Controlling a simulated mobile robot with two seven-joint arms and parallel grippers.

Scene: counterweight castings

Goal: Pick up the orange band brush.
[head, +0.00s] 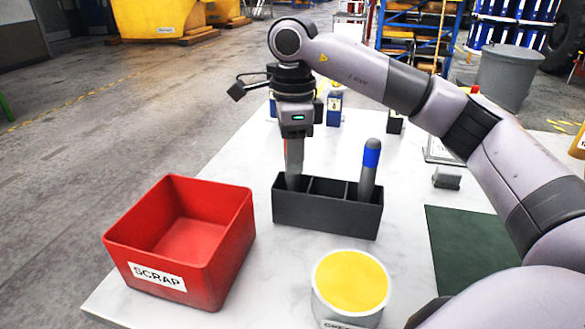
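A dark grey holder (325,214) with several compartments stands on the white table. My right gripper (294,158) points down over its left compartment, around the upper part of a grey handle (292,182) standing there. A small reddish-orange strip shows at the fingers, but the fingers hide most of this part, so I cannot clearly make out an orange band. Whether the fingers are closed on the handle is not clear. A grey handle with a blue band (370,160) stands upright in the right compartment. My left gripper is not in view.
A red SCRAP bin (228,255) stands left of the holder. A round tub with a yellow top (351,281) is in front. A dark green mat (465,250) and a small grey block (447,178) lie to the right.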

